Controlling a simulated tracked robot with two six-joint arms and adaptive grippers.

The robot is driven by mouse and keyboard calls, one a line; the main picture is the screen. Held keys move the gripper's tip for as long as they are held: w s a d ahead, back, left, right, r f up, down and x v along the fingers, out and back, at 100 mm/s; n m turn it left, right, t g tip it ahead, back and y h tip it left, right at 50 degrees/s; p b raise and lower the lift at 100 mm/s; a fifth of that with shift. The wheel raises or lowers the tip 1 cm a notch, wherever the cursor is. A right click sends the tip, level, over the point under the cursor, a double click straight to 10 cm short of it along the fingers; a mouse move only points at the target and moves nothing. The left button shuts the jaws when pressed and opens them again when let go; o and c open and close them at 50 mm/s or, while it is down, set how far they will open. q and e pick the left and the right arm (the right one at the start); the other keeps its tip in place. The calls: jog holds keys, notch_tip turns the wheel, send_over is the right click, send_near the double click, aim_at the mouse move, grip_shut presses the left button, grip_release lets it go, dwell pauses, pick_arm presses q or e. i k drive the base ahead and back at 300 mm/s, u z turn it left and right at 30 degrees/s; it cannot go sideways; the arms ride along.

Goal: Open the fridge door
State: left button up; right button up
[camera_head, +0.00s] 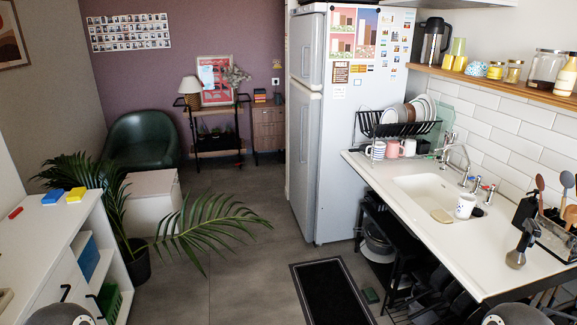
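The fridge (362,150) is tall and light grey-white, standing right of the picture's middle. Its broad side carries posters and magnets. Its doors face left and are seen at a steep angle. The short upper door (306,48) and the long lower door (304,160) both look shut, with a seam between them. I cannot make out a handle clearly. Neither gripper can be made out; only rounded dark parts, probably of my arms, show at the bottom edge.
Grey floor (245,255) lies open before the fridge doors. A palm plant (205,225) spreads leaves over it from the left. A black mat (332,293) lies in front. A counter with a sink (440,198) stands right, a white shelf unit (50,235) left.

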aim_at(305, 103)
jog(key=u, duration=0.15)
jog(key=i, duration=1.7)
jog(key=u, duration=0.5)
jog(key=i, duration=2)
jog(key=z, duration=0.4)
